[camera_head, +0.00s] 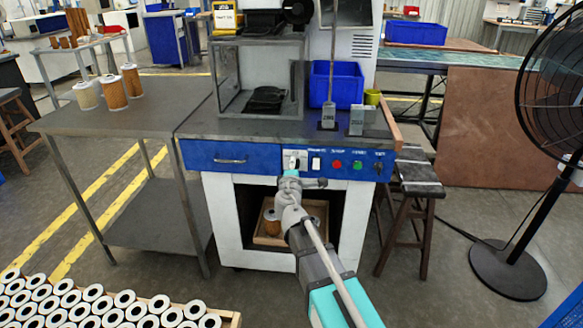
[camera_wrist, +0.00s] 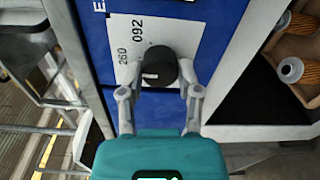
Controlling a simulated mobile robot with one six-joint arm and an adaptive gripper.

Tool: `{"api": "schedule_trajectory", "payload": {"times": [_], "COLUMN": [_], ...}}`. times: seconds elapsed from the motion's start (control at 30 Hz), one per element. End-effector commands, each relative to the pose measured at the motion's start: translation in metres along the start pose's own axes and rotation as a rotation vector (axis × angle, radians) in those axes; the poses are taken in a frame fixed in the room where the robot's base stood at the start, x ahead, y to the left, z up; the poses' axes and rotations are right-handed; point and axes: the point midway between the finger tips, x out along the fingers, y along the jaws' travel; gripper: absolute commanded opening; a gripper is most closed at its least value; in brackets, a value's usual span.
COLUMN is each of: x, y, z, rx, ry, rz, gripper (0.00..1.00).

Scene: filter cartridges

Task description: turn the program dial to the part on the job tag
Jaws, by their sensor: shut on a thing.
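The program dial (camera_wrist: 160,66) is a black round knob on a white plate (camera_wrist: 122,32) on the blue panel. The plate shows the numbers 092 and 260, turned sideways in the wrist view. A short white mark sits on the knob's lower left; I cannot tell for sure which number it points at. My gripper (camera_wrist: 160,80) has one finger on each side of the knob and is shut on it. In the head view my gripper (camera_head: 291,173) covers the lower part of the white plate (camera_head: 295,155). A yellow tag (camera_head: 224,17) stands top left; its text is too small to read surely.
Switches and red and green buttons (camera_head: 347,165) sit right of the dial. A drawer handle (camera_head: 230,160) is to its left. Cartridges lie in a tray (camera_head: 268,238) in the opening below. A stool (camera_head: 417,185) and fan (camera_head: 508,268) stand to the right.

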Motion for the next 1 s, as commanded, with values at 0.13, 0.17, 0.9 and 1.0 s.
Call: {"api": "schedule_trajectory", "payload": {"times": [0.13, 0.17, 0.9, 1.0], "x": [-0.002, -0.002, -0.014, -0.026], "y": [-0.001, -0.001, -0.001, -0.001], "z": [0.002, 0.002, 0.002, 0.002], "rx": [0.002, 0.002, 0.002, 0.002], "ry": [-0.005, -0.005, -0.001, -0.001], "rz": [-0.002, -0.002, 0.0, 0.0], "gripper": [0.57, 0.63, 0.79, 0.79]}}
